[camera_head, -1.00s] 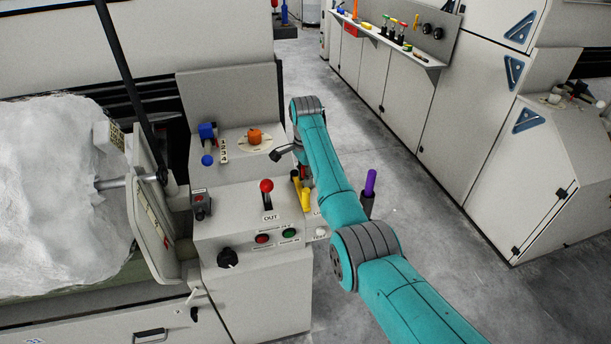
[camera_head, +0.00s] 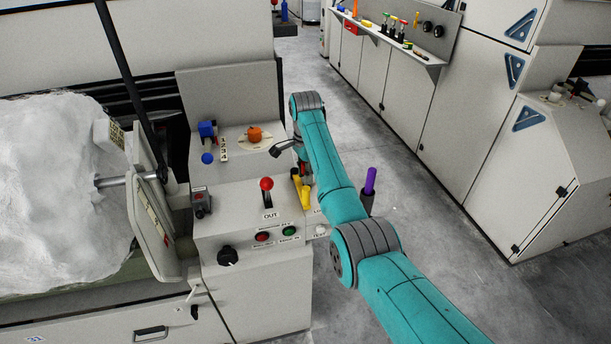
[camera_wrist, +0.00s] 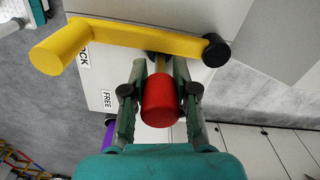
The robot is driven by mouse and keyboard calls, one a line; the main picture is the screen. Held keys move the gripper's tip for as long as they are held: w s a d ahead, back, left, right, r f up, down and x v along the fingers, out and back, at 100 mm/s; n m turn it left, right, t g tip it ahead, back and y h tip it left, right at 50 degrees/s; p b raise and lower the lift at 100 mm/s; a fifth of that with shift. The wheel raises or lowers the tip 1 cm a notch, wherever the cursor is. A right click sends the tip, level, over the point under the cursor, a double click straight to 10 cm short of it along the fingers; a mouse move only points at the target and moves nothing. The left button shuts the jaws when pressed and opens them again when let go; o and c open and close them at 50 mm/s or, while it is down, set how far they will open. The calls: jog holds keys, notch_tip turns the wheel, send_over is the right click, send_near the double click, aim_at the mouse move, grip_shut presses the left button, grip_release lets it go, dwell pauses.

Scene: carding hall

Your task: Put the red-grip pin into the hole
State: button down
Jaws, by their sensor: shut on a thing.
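The red-grip pin (camera_wrist: 159,102) is between the two fingers of my gripper (camera_wrist: 159,76) in the wrist view. My gripper is shut on its red grip. A short narrow shaft runs from the grip towards a dark round spot behind the yellow lever (camera_wrist: 140,38). I cannot tell whether the shaft is in a hole. The yellow lever crosses just beyond the fingertips, by a pale plate (camera_wrist: 106,76) marked LOCK and FREE. In the head view the yellow lever (camera_head: 305,195) shows beside my arm, which hides most of my gripper.
The sloped panel carries a red-knobbed lever (camera_head: 267,186) marked OUT, a green button (camera_head: 289,231) and a black knob (camera_head: 227,257). A purple handle (camera_head: 370,181) stands right of my arm. A tool shelf (camera_head: 400,42) is at the back.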

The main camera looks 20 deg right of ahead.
jog(key=shift+r, duration=1.15)
jog(key=shift+f, duration=1.85)
dwell(0.8)
jog(key=c, duration=0.8)
grip_release()
notch_tip(320, 180, up, 7)
jog(key=shift+r, duration=0.2)
